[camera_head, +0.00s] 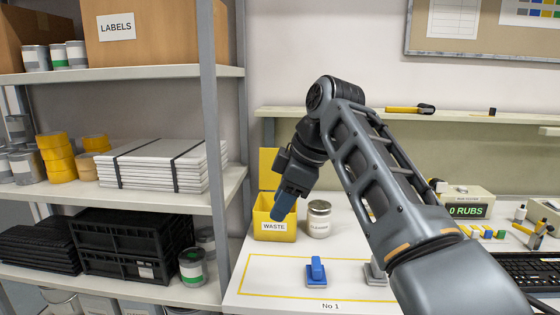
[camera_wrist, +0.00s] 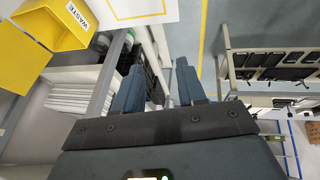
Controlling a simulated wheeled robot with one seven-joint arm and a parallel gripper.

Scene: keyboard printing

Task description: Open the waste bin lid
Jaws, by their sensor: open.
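The yellow waste bin (camera_head: 274,233), labelled WASTE, stands at the back left of the white table. A yellow panel (camera_head: 267,164), which looks like its lid, stands upright at the back, and the bin's top looks open. My gripper (camera_head: 281,210) hangs at the bin's front upper part and hides some of its rim; I cannot tell whether it touches. In the wrist view the bin (camera_wrist: 45,40) is at the upper left, off to the side of my gripper (camera_wrist: 158,72). The two blue-grey fingers are apart with nothing between them.
A jar (camera_head: 319,222) stands close to the bin's right. A blue-handled stamp block (camera_head: 316,272) lies in the yellow-outlined area in front. A grey shelf post (camera_head: 211,140) and loaded shelves stand at the left. A wall ledge (camera_head: 300,113) runs behind.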

